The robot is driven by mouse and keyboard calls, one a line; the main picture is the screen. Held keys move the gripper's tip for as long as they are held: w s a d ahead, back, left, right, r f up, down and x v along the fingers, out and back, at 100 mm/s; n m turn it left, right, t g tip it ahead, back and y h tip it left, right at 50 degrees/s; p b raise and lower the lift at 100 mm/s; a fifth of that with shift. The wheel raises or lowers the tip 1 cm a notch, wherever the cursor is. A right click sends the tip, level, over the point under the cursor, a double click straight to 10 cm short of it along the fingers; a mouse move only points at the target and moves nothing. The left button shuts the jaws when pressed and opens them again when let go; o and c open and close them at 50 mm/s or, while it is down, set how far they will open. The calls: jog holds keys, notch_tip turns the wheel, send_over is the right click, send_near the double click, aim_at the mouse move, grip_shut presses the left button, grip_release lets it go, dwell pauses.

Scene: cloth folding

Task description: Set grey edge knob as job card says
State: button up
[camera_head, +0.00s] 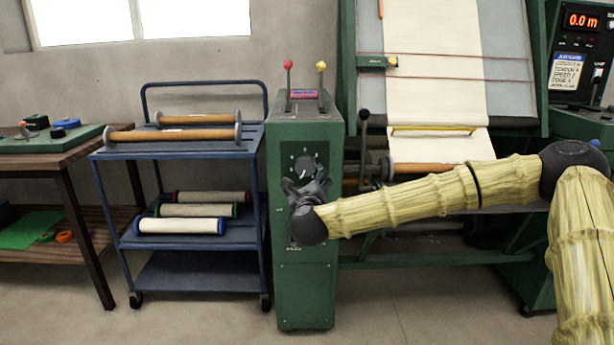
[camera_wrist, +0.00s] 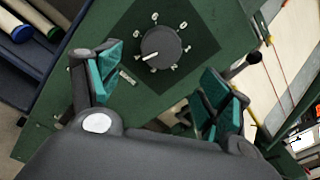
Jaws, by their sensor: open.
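The grey edge knob (camera_head: 304,166) is a round dark dial on the front of a green pedestal (camera_head: 304,290). In the wrist view, the knob (camera_wrist: 165,42) has pale digits around it, too small to read surely, and its white pointer mark is at its lower left. My gripper (camera_head: 305,192) is just below the knob in the head view. In the wrist view my gripper (camera_wrist: 168,84) is open and empty, its teal pads apart, with the knob beyond and between them. The job card (camera_head: 565,72) is white with a blue header; its lines mention speed and edge, values unclear.
Red and yellow ball levers (camera_head: 304,80) stand on the pedestal top. A blue cart (camera_head: 190,150) with rollers stands close to its left.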

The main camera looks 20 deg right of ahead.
jog(key=shift+v, duration=1.9)
jog(key=s+a+f+n+g+y, duration=0.1)
jog(key=s+a+f+n+y, duration=0.2)
jog(key=f, duration=0.6)
jog(key=s+a+f+n+g+y, duration=0.1)
jog(key=s+a+f+n+g, duration=0.15)
jog(key=a+f+n, duration=0.5)
jog(key=s+a+f+n+g+y, duration=0.1)
jog(key=s+a+f+n+y, duration=0.2)
jog(key=f, duration=0.7)
jog(key=s+d+f+n+g, duration=0.1)
jog(key=s+f+n+g, duration=0.9)
jog(key=s+f, duration=1.35)
jog(key=s+d+f+n+g+h, duration=0.15)
jog(key=s+d+n, duration=0.35)
jog(key=s, duration=0.5)
jog(key=s+d+f+n+g+h, duration=0.1)
jog(key=s+d+f+n, duration=0.25)
jog(key=s+d, duration=0.45)
notch_tip(320, 180, up, 30)
jog(key=s+a+p, duration=0.1)
jog(key=a+p, duration=0.1)
jog(key=p, duration=2.7)
jog(key=shift+s+n, duration=0.4)
